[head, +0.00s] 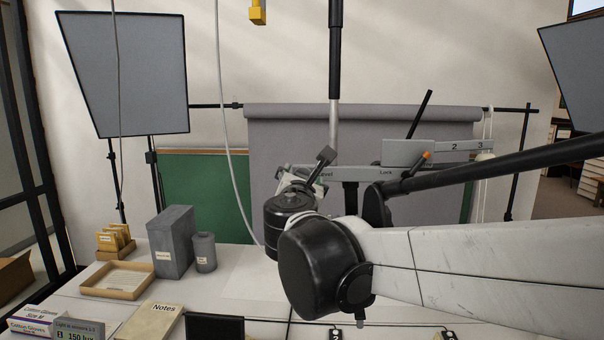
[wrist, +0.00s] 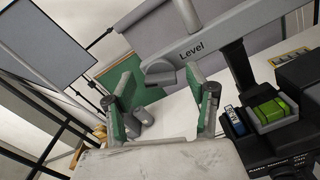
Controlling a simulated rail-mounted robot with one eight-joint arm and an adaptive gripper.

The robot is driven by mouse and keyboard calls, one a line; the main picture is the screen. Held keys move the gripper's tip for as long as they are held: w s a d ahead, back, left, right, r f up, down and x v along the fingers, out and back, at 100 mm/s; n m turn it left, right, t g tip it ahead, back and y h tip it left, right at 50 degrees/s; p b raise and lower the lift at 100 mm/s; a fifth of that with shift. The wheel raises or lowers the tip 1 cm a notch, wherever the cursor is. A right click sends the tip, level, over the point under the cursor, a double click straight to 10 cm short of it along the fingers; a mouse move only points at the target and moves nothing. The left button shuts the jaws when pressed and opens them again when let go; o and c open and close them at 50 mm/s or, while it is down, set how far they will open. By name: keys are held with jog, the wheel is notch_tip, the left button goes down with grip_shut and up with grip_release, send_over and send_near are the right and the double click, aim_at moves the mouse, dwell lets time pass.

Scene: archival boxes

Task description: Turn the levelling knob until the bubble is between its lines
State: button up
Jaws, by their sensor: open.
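The levelling knob (wrist: 161,73) is a grey rounded piece at the end of a grey bar marked "Level" (wrist: 195,52) in the wrist view. My gripper (wrist: 165,92) is open, with one green-padded finger on each side of the knob in the picture. Gaps show between knob and pads; I cannot tell whether the fingertips reach its depth. A bright green vial (wrist: 269,111) sits in a dark housing at the right; its bubble and lines are too small to read. In the head view my gripper (head: 306,180) is beside the bar (head: 350,174) and hides the knob.
A grey box (head: 172,242), grey bottle (head: 204,252), wooden tray (head: 117,281) and Notes book (head: 152,322) stand on the table's left. A dark pole (head: 335,50) hangs above the bar. A light panel (head: 125,73) stands at back left.

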jog(key=shift+w, duration=0.9)
jog(key=shift+c, duration=0.6)
jog(key=c, duration=1)
jog(key=shift+c, duration=0.2)
jog(key=m+b, duration=0.1)
jog(key=m, duration=0.3)
jog(key=shift+d+f+b, duration=0.15)
jog(key=shift+b, duration=0.15)
jog(key=shift+m+b, duration=0.55)
jog(key=shift+m, duration=1.45)
